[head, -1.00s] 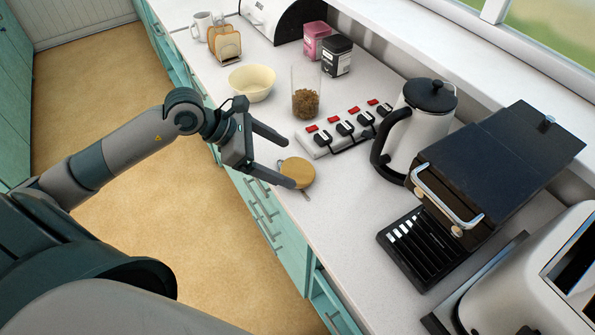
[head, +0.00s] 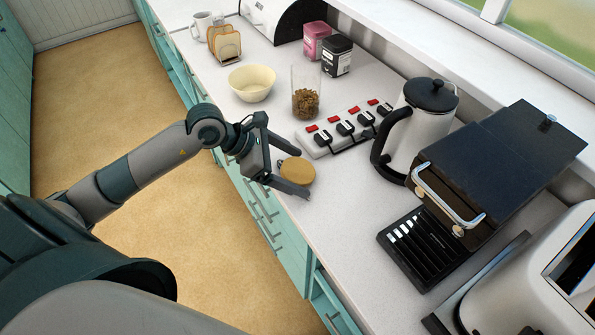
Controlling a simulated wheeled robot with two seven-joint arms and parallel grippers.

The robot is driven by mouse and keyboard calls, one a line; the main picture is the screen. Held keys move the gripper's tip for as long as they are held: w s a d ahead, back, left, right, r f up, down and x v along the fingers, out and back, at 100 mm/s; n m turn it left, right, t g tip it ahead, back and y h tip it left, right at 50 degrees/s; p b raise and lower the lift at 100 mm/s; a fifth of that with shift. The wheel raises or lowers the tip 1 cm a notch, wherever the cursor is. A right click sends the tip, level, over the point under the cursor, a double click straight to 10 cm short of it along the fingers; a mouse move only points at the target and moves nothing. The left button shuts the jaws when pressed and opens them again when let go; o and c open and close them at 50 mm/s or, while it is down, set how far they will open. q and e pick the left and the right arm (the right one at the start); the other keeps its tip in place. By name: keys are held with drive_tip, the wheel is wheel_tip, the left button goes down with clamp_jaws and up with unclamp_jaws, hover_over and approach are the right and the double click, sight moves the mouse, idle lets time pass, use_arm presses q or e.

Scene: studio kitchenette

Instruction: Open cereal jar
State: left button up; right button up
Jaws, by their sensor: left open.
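The cereal jar (head: 306,92) is a clear glass cylinder with brown cereal in its lower part. It stands upright on the counter with no lid on its top. A round wooden lid (head: 298,171) appears to lie on the counter near its front edge, nearer to me than the jar. My left gripper (head: 303,174) is open, with one finger on either side of the lid in the picture. I cannot tell whether the fingers touch it. My right gripper is not in view.
A power strip (head: 318,146) with several plugs lies right of the jar. A cream bowl (head: 251,84) stands left of it, and black and pink tins (head: 337,55) behind. A kettle (head: 418,125) and a black grill (head: 495,160) stand right. The counter (head: 345,215) in front is clear.

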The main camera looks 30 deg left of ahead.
sight(294, 169)
use_arm(q)
drive_tip(key=c, duration=1.2)
drive_tip(key=shift+r, duration=0.2)
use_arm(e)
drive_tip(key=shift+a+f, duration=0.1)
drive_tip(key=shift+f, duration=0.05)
